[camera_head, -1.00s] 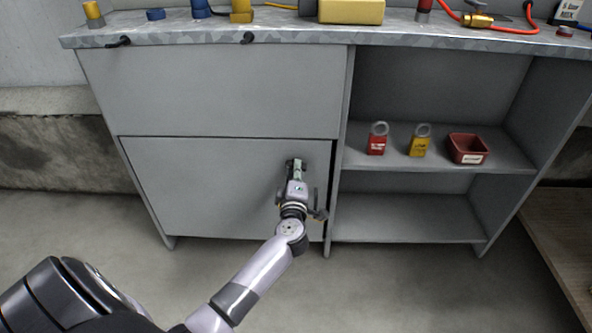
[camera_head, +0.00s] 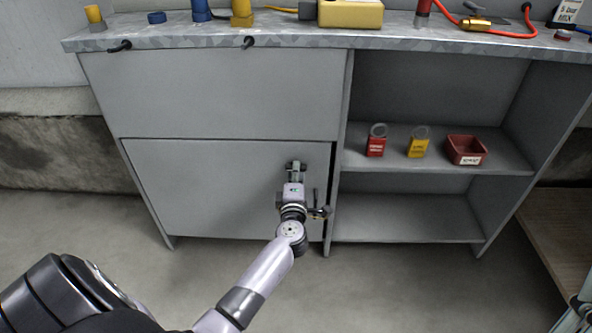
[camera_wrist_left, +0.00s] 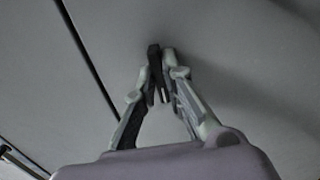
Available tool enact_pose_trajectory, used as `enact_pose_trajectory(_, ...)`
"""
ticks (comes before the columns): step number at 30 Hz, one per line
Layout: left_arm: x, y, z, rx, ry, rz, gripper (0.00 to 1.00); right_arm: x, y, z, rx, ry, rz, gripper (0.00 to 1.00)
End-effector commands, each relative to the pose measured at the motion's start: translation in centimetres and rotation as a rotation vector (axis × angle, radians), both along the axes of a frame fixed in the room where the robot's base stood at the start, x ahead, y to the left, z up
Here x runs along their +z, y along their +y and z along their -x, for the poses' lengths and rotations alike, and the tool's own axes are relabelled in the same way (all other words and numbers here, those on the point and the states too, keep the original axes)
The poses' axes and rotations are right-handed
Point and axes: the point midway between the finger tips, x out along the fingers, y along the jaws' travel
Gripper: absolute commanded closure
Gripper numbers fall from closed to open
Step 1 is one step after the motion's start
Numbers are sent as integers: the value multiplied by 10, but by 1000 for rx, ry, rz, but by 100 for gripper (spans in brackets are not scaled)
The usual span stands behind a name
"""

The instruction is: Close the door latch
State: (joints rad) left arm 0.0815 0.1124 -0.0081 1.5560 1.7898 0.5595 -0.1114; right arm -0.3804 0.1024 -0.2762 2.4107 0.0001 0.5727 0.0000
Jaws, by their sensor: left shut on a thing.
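The lower cabinet door (camera_head: 215,190) is a grey panel that looks nearly flush, with a narrow dark gap along its right edge. My left gripper (camera_head: 296,168) is at the right part of this door, near its upper edge. Its fingers close on a small dark latch (camera_wrist_left: 157,76), which shows between the fingertips in the left wrist view. The fingers hide much of the latch, so its exact angle is unclear. A pale piece at the lower right edge of the head view may be part of my right arm or gripper; its jaws cannot be made out.
The worktop (camera_head: 300,38) above holds a yellow box (camera_head: 350,13) and fittings. Right of the door, open shelves hold a red padlock (camera_head: 376,142), a yellow padlock (camera_head: 418,143) and a red bin (camera_head: 467,150). The floor in front is clear.

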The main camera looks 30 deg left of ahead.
Motion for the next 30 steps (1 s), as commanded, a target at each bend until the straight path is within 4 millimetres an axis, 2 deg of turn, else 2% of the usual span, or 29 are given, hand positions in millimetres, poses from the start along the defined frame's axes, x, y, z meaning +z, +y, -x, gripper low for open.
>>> enact_pose_trajectory(7,0,0,0,0,-3,4,100,0,0,0,0,-1,0,100)
enact_pose_trajectory(8,0,0,0,0,-3,4,88,0,0,0,0,-1,0,100)
enact_pose_trajectory(16,0,0,0,0,-2,3,70,0,0,1,0,-3,-1,100)
enact_pose_trajectory(26,0,-2,2,-1,-1,2,70,0,0,0,1,-1,1,100)
enact_pose_trajectory(30,-1,-10,15,-2,0,4,70,0,0,0,1,-1,1,100)
